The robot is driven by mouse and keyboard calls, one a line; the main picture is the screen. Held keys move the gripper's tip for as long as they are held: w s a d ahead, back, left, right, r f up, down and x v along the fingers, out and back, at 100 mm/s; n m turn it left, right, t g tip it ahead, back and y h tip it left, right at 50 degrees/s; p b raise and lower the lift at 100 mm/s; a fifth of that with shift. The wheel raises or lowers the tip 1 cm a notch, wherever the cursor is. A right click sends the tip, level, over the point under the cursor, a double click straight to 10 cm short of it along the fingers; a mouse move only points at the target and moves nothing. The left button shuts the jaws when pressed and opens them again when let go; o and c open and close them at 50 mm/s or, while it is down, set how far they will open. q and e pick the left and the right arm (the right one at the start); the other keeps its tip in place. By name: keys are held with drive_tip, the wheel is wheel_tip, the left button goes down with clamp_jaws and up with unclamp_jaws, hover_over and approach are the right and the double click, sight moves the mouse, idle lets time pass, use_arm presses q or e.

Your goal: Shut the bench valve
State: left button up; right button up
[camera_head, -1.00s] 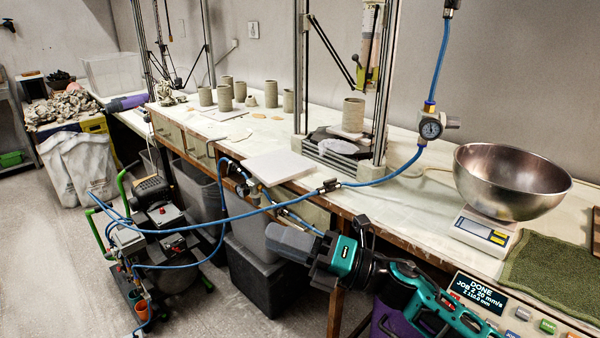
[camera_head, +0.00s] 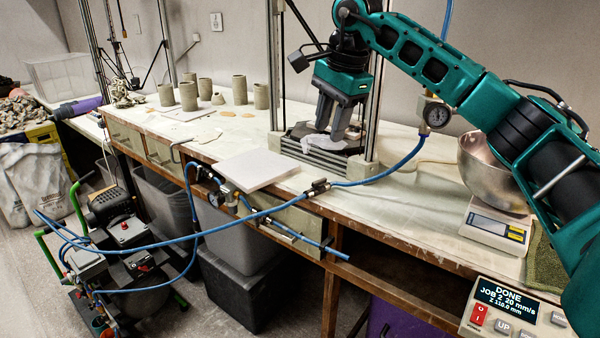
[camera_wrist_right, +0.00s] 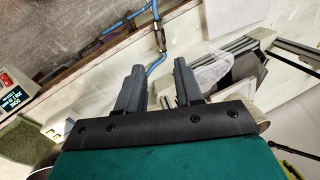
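The bench valve appears to be the small dark inline fitting (camera_head: 318,187) on the blue hose at the bench's front edge. A metal fitting (camera_wrist_right: 160,38) on the blue hose also shows in the right wrist view, beyond the fingertips. Its lever's position is too small to tell. My right gripper (camera_head: 331,128) points down in front of the printer bed, above and behind the valve. In the right wrist view its two grey fingers (camera_wrist_right: 157,74) stand apart with nothing between them. It does not touch the valve. My left gripper is not in view.
The blue hose (camera_head: 390,174) runs over the bench to a gauge (camera_head: 436,115). A white board (camera_head: 254,169) lies left of the valve. Clay cylinders (camera_head: 262,96) stand farther back. A scale (camera_head: 492,228) with a steel bowl (camera_head: 480,172) is at right.

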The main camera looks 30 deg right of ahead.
sight(320, 180)
drive_tip(key=x, duration=0.4)
drive_tip(key=b+x, duration=0.1)
drive_tip(key=x, duration=0.3)
drive_tip(key=b+x, duration=0.1)
drive_tip(key=x, duration=0.3)
drive_tip(key=shift+d+f, duration=0.25)
drive_tip(key=shift+d, duration=0.15)
drive_tip(key=shift+c, duration=0.4)
clamp_jaws()
